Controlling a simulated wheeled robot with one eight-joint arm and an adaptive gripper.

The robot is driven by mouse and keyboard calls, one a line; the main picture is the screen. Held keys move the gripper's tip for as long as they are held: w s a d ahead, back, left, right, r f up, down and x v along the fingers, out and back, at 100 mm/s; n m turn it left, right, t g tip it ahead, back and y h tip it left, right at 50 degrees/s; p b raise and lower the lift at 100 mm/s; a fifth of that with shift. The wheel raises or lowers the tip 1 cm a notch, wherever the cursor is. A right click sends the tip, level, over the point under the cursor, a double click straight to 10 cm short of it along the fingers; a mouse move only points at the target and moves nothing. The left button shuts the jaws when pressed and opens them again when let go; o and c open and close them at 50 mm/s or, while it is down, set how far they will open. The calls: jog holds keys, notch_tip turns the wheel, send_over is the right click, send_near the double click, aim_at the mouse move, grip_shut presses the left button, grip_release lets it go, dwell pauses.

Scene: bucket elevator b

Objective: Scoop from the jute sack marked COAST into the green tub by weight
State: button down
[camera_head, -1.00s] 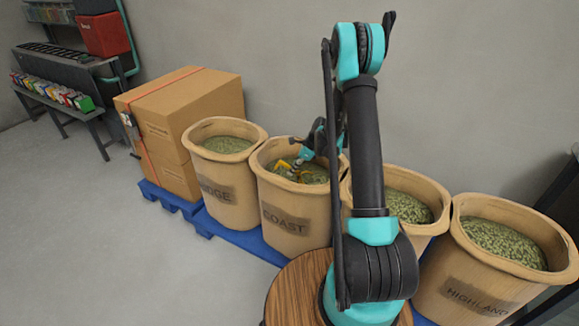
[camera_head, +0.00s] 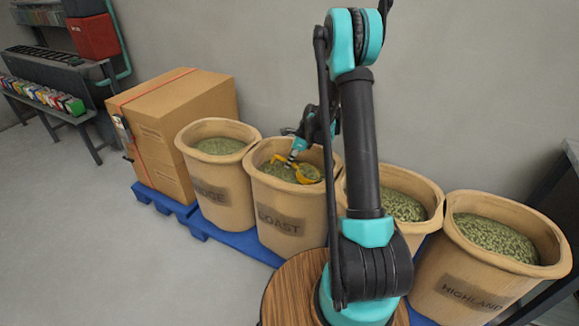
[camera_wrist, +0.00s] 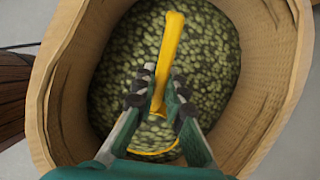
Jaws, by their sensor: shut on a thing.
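The jute sack marked COAST (camera_head: 280,222) stands open on a blue pallet, with green beans (camera_head: 268,170) inside. My gripper (camera_wrist: 156,98) is shut on the handle of a yellow scoop (camera_wrist: 170,50) over the beans in this sack. In the head view the scoop (camera_head: 306,174) is inside the sack mouth near the bean surface, its bowl holding green beans. In the wrist view the bowl is partly hidden by my gripper, but beans show in it. I cannot tell whether the bowl still touches the beans below. I cannot make out a green tub.
A sack ending in "DGE" (camera_head: 213,195) stands to the left, a partly hidden sack and one marked HIGHLAND (camera_head: 470,290) to the right. Strapped cartons (camera_head: 160,160) stand at the far left of the pallet (camera_head: 225,238). Small coloured bins (camera_head: 40,95) line a bench.

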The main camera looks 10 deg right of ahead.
jog(key=shift+w+a+r, duration=0.1)
jog(key=shift+a+r, duration=0.1)
jog(key=shift+r, duration=2.4)
jog(key=shift+a+r, duration=0.2)
jog(key=shift+r, duration=2.35)
jog(key=shift+a+r, duration=0.15)
jog(key=shift+r, duration=0.1)
jog(key=shift+w+a+r+g+h, duration=0.2)
jog(key=shift+a+r+h, duration=0.05)
jog(key=shift+a+h, duration=0.4)
jog(key=shift+w+a+r+g+h, duration=0.2)
jog(key=shift+w+a+h, duration=0.05)
jog(key=shift+a+h, duration=0.45)
jog(key=shift+w+a+r+g+h, duration=0.2)
jog(key=shift+a+r+h, duration=0.05)
jog(key=shift+a+h, duration=0.4)
